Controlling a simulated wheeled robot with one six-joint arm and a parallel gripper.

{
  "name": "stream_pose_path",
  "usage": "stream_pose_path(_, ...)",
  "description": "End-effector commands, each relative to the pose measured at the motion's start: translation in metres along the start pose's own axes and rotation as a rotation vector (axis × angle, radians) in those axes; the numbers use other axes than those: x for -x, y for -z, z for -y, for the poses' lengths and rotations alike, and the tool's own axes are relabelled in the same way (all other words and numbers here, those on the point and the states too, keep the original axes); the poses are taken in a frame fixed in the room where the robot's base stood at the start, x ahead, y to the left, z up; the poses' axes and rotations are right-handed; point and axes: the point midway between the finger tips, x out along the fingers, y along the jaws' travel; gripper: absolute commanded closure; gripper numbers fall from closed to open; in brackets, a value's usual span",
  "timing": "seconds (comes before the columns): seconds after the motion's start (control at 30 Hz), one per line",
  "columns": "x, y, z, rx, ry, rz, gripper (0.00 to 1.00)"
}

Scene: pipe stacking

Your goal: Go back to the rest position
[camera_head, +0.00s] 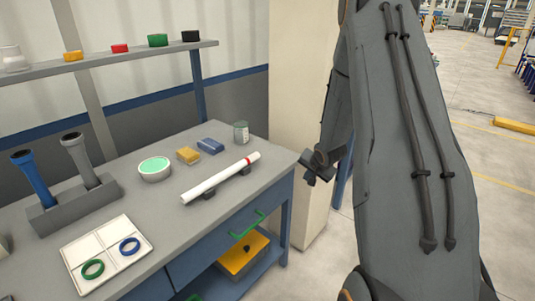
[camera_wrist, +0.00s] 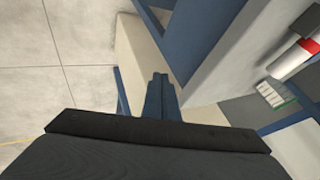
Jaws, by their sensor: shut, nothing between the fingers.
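My gripper (camera_head: 312,178) hangs beside the right end of the workbench, apart from it and partly hidden by my arm. In the wrist view my gripper (camera_wrist: 160,80) shows two dark fingers pressed together with nothing between them. A white pipe (camera_head: 215,181) with a red band near its right end lies across two dark supports on the bench. Part of it shows at the right edge of the wrist view (camera_wrist: 290,62). A blue pipe (camera_head: 34,181) and a grey pipe (camera_head: 80,160) stand tilted in a grey holder (camera_head: 75,209) on the left.
The workbench (camera_head: 150,215) carries a white tray (camera_head: 107,245) with green and blue rings, a bowl (camera_head: 155,168), yellow and blue blocks and a can (camera_head: 241,132). A shelf (camera_head: 110,56) runs above. A beige pillar (camera_head: 297,90) stands behind my gripper. Open floor lies right.

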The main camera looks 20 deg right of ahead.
Motion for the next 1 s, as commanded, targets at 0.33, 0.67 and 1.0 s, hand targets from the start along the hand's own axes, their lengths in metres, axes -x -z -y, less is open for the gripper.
stream_pose_path(0.33,0.039,-0.026,0.023,0.129,-0.054,0.035,1.0)
stream_pose_path(0.67,0.169,-0.136,0.051,0.532,-0.177,0.237,1.0)
stream_pose_path(1.0,0.291,-0.253,0.03,0.886,-0.172,0.507,1.0)
